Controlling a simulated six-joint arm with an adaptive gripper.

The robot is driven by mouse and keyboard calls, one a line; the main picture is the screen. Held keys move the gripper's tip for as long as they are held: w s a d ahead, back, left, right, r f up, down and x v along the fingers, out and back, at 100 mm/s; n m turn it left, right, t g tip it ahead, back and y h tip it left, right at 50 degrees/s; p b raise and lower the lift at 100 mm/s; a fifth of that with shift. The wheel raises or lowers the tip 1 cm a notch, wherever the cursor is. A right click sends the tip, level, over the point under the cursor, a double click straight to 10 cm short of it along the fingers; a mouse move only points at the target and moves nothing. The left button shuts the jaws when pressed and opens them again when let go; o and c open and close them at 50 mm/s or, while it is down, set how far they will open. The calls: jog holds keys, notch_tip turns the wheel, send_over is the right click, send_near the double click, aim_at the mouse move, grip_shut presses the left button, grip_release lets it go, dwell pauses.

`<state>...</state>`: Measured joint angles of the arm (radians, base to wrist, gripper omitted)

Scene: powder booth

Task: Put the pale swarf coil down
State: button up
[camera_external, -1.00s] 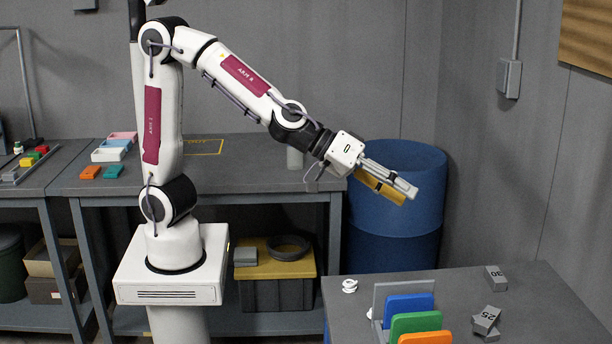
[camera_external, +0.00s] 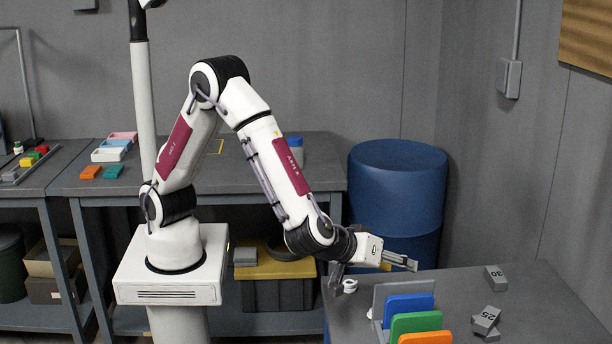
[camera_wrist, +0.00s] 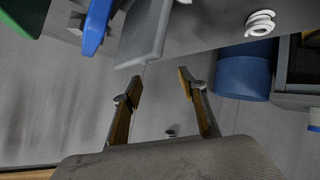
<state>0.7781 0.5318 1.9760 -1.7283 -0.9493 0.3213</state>
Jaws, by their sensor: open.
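The pale swarf coil (camera_external: 350,286) is a small white spiral. It rests on the grey table (camera_external: 455,283) near its back left corner, beside my wrist in the outside view. The coil also shows in the wrist view (camera_wrist: 260,23), at the upper right and apart from my fingers. My gripper (camera_external: 412,264) is over the table's back edge, pointing right and slightly down, past the coil. In the wrist view its two fingers (camera_wrist: 157,76) are spread with nothing between them.
Upright grey, blue (camera_external: 408,304), green (camera_external: 415,323) and orange (camera_external: 425,338) panels stand at the table's front, below my gripper. Grey blocks (camera_external: 495,278) lie further right. A blue barrel (camera_external: 395,210) stands behind. The table's right side has free room.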

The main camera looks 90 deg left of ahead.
aim_at(348, 286)
jog(key=s+f+y, duration=0.1)
jog(key=s+f+g+y, duration=0.1)
jog(key=s+f, duration=0.2)
jog(key=f, duration=0.1)
jog(key=shift+s+a+n+y, duration=0.4)
jog(key=s+f+g+y, duration=0.1)
jog(key=s, duration=0.1)
jog(key=s+a+f+y, duration=0.1)
jog(key=s, duration=0.2)
jog(key=s+f+g+y, duration=0.1)
jog(key=s, duration=0.1)
jog(key=shift+s+a+f+n+g+y, duration=0.2)
jog(key=shift+s+n+g+y, duration=0.1)
jog(key=shift+s+n, duration=0.1)
jog(key=shift+w, duration=0.1)
jog(key=shift+x, duration=1.25)
jog(key=shift+a, duration=0.1)
jog(key=shift+w+x, duration=0.2)
jog(key=shift+x, duration=2.3)
jog(key=shift+r, duration=0.15)
jog(key=c, duration=0.9)
